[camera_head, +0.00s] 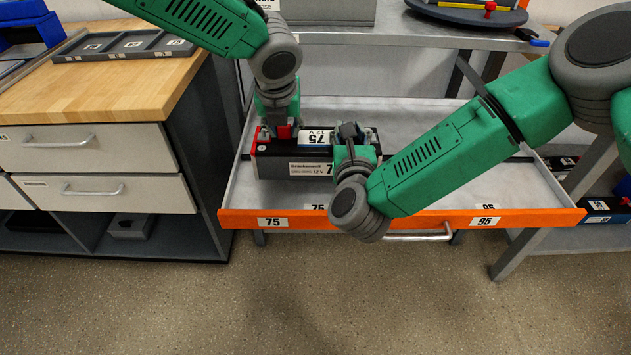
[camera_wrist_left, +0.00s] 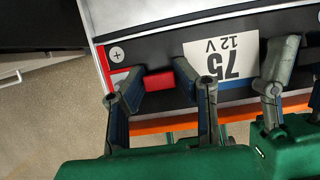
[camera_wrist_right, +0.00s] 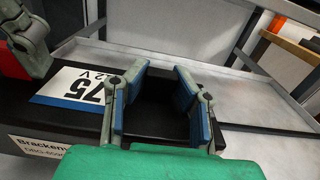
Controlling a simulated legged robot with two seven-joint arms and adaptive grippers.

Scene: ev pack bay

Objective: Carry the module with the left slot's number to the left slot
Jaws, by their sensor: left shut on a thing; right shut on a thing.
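The module (camera_head: 270,168) is a black and grey block with a white "75 12 V" label on top. It is at the left end of the orange-fronted tray (camera_head: 410,218), behind the "75" label (camera_head: 272,222). I cannot tell whether it rests on the tray floor. My left gripper (camera_head: 284,132) is shut on the module's left end, with its fingers around a red grip (camera_wrist_left: 160,82). My right gripper (camera_head: 350,135) is shut on the module's right end; in the right wrist view its fingers (camera_wrist_right: 160,88) straddle a black part.
A "95" label (camera_head: 485,221) marks the tray's right end, and a middle label is partly hidden by my right arm. The tray floor right of the module looks empty. A wooden-topped cabinet (camera_head: 130,85) stands close on the left. Other modules (camera_head: 605,208) sit on a shelf at the right.

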